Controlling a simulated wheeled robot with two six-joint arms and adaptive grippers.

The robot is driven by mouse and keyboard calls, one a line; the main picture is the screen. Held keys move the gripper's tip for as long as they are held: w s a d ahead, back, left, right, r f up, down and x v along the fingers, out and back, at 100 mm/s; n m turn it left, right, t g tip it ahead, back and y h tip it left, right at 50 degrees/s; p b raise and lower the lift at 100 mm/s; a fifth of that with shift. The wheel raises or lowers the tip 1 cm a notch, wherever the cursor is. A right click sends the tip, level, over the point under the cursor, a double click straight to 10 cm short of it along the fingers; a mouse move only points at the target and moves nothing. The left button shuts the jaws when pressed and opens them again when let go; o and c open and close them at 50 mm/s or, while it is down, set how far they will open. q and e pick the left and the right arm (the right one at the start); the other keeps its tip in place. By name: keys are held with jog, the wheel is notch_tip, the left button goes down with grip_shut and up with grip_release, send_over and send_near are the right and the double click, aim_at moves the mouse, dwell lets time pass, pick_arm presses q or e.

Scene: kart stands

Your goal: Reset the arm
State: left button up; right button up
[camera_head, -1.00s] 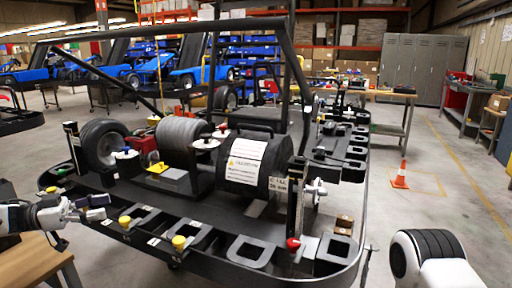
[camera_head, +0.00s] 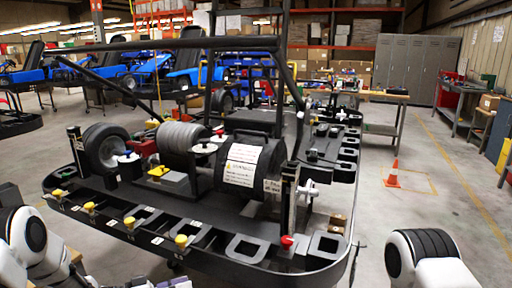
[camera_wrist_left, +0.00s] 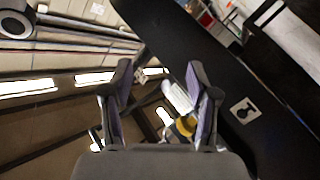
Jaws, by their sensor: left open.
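My left gripper (camera_wrist_left: 158,67) shows in the left wrist view with its two fingers apart and nothing between the tips. A yellow-capped part (camera_wrist_left: 186,125) shows behind the right finger, and I cannot tell its distance. In the head view my left arm (camera_head: 30,232) is folded at the lower left, and its gripper is mostly below the picture's edge. My right arm (camera_head: 430,255) shows only as a white link with a black ring at the lower right. My right gripper is out of view.
A black kart stand (camera_head: 120,210) fills the middle, carrying a wheel (camera_head: 105,148), a grey roll (camera_head: 182,137), a labelled black cylinder (camera_head: 245,165) and several yellow knobs (camera_head: 130,223). An orange cone (camera_head: 393,175) stands on the clear floor at right. Lockers (camera_head: 410,68) line the back.

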pick_arm(q)
jog(key=s+d+f+n+g+y+p, duration=0.1)
jog(key=s+d+f+n+y+p, duration=0.15)
jog(key=s+f+n+y, duration=1)
jog(key=s+a+f+m+g+y, duration=0.1)
jog(key=s+a+f+m+g, duration=0.2)
jog(key=s, duration=0.8)
jog(key=s+a+f+m+g+y+b, duration=0.1)
jog(key=s+a, duration=0.4)
jog(key=s, duration=0.6)
notch_tip(320, 180, down, 3)
jog(key=shift+s+a+r+m+g+y, duration=0.1)
jog(key=shift+s+a+m+g+y, duration=0.35)
jog(key=shift+m+g, duration=0.65)
